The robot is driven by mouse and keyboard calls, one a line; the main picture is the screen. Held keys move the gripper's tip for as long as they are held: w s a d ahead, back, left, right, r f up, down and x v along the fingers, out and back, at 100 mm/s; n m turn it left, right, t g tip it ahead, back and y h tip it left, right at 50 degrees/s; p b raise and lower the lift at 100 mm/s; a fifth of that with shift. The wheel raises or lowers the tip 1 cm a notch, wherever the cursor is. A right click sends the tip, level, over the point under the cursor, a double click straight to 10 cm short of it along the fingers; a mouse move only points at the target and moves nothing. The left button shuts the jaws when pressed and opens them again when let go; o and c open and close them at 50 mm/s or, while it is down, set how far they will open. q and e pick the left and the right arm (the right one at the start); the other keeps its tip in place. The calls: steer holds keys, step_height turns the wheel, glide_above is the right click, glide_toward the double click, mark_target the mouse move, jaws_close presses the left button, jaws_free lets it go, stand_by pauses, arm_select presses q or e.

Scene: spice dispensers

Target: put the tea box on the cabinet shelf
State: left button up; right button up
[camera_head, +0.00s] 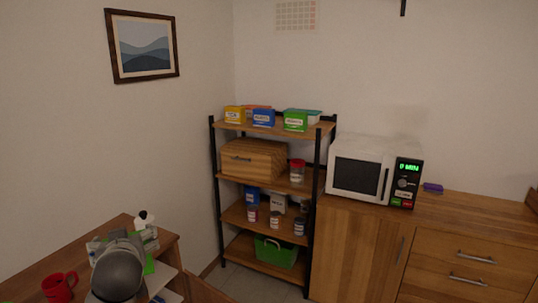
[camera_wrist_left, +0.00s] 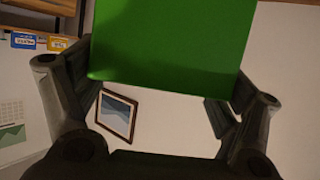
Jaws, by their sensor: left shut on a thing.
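My left gripper (camera_wrist_left: 165,115) is shut on a plain green box (camera_wrist_left: 170,45) in the left wrist view, with one dark finger at each side of it. No lettering shows on the box face that I see, so I cannot confirm that it is the tea box. The open shelf unit (camera_head: 262,185) with black posts and wooden boards stands at the corner in the head view. Its top board holds a yellow box (camera_head: 234,115), a blue box (camera_head: 263,117) and a green box (camera_head: 295,121). My right gripper is in neither view.
A white microwave (camera_head: 375,168) sits on the wooden cabinet (camera_head: 355,250) right of the shelf unit. A wooden bread box (camera_head: 253,158) and a red-lidded jar (camera_head: 297,171) fill much of the second board. A red mug (camera_head: 60,288) stands on the desk at lower left.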

arm_select(q)
steer(key=s+d+r+m+t+h, duration=0.1)
steer(key=s+d+r+m+h, duration=0.2)
steer(key=d, duration=1)
steer(key=s+m+h, duration=0.2)
steer(key=s+h, duration=0.1)
steer(key=s, duration=0.2)
steer(key=shift+s+d+r+m+t, duration=0.2)
steer(key=shift+s+d+m+t, duration=0.1)
steer(key=shift+s+m+t, duration=0.1)
